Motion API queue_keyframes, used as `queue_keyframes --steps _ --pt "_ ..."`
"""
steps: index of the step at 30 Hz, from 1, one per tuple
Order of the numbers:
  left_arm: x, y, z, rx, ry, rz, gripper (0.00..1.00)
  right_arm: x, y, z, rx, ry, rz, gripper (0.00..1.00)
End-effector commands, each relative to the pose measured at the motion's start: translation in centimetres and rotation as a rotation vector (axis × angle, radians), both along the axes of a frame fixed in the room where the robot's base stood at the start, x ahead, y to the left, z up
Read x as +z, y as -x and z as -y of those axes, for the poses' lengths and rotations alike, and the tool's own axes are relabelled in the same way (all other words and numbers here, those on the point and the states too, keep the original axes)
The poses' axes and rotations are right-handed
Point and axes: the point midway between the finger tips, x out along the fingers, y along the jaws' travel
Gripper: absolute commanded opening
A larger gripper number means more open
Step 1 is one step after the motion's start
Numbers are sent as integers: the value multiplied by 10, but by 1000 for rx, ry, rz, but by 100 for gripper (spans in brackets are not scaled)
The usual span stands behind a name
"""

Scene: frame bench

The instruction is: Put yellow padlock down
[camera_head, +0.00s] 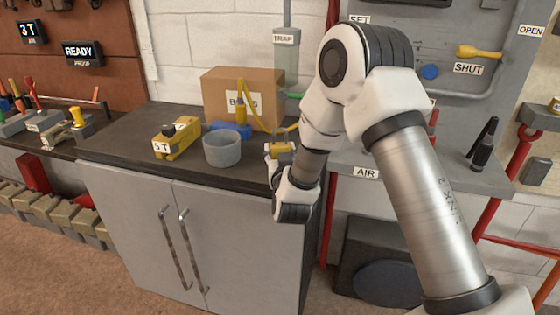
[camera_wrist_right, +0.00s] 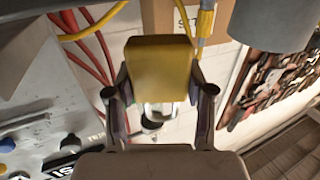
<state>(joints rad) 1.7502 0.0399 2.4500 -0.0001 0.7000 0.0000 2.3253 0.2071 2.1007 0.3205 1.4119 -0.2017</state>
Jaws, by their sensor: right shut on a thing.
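The yellow padlock (camera_head: 281,148) is by my right gripper (camera_head: 269,155) in the head view, just right of the grey round pot and near the right end of the dark bench top. In the right wrist view the padlock (camera_wrist_right: 160,68) sits between the two fingers of the right gripper (camera_wrist_right: 160,95), which is shut on it. Its silver shackle (camera_wrist_right: 158,110) shows towards the palm. I cannot tell whether the padlock touches the bench top. My left gripper is not in view.
The grey pot (camera_head: 222,148) stands close left of the gripper. A yellow "5 T" block (camera_head: 177,139), a blue item (camera_head: 231,130) and a cardboard box (camera_head: 262,90) are on the dark bench top (camera_head: 125,145). Its front left part is clear. An "AIR" shelf (camera_head: 400,178) adjoins right.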

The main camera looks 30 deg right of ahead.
Motion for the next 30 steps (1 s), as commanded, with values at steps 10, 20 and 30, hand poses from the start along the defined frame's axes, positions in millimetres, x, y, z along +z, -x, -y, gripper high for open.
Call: queue_keyframes --steps 10,20,30 --pt "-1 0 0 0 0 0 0 -33 0 0 0 0 0 10" --pt "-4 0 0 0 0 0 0 -36 0 0 0 0 -1 78" --pt "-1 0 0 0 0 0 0 -32 2 -1 1 -1 -2 78"
